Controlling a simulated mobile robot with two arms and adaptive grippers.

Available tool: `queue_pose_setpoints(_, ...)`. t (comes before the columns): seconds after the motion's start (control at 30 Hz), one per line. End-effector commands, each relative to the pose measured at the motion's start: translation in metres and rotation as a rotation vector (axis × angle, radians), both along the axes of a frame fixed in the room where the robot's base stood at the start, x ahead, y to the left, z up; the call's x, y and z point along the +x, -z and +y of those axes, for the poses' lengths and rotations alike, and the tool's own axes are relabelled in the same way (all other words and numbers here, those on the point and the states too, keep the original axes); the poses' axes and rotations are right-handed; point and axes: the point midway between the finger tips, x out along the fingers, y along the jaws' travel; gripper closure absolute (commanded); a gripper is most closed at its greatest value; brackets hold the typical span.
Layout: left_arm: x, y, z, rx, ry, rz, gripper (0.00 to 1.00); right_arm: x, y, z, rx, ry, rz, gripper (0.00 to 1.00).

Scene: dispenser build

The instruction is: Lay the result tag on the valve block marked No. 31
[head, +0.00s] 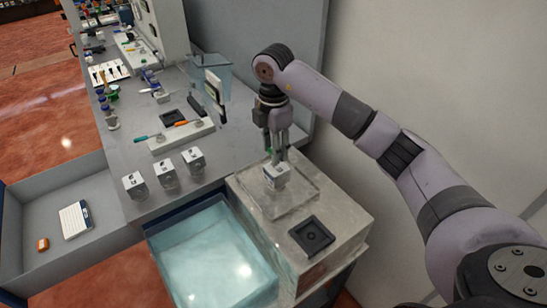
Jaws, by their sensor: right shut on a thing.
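Three small pale valve blocks stand in a row on the grey bench: a left one (135,185), a middle one (165,174) and a right one (194,160). Their dark markings are too small to read, so I cannot tell which is No. 31. My right gripper (278,158) points down and is shut on a similar pale block (276,175), at a clear plate (292,196) on the stone-like stand. I cannot tell whether that block touches the plate. I cannot identify the result tag for certain. My left gripper is out of view.
A drawer (20,222) at the left holds a white card-like item (75,220) and a small orange item (42,244). A water-coloured basin (212,255) lies in front. A black square holder (311,235) sits on the stand (345,212). Tools lie on a white rack (180,137).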

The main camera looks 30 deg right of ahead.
Motion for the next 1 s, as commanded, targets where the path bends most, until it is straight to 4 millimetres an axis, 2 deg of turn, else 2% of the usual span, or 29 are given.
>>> queue_pose_setpoints(0.2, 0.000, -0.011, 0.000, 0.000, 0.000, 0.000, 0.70, -0.001, 0.032, 0.000, -0.001, 0.000, 0.006, 0.88)
queue_pose_setpoints(0.3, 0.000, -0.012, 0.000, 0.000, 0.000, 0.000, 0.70, -0.001, 0.040, 0.000, -0.001, -0.001, 0.003, 0.88)
queue_pose_setpoints(0.67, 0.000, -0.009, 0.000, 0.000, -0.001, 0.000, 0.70, -0.001, 0.045, 0.000, -0.001, -0.001, 0.002, 0.88)
queue_pose_setpoints(0.7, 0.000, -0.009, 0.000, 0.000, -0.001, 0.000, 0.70, -0.001, 0.044, 0.000, 0.000, -0.001, 0.002, 0.63)
queue_pose_setpoints(1.0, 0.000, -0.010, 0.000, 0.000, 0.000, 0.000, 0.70, -0.001, 0.044, 0.000, 0.000, -0.001, 0.002, 0.44)
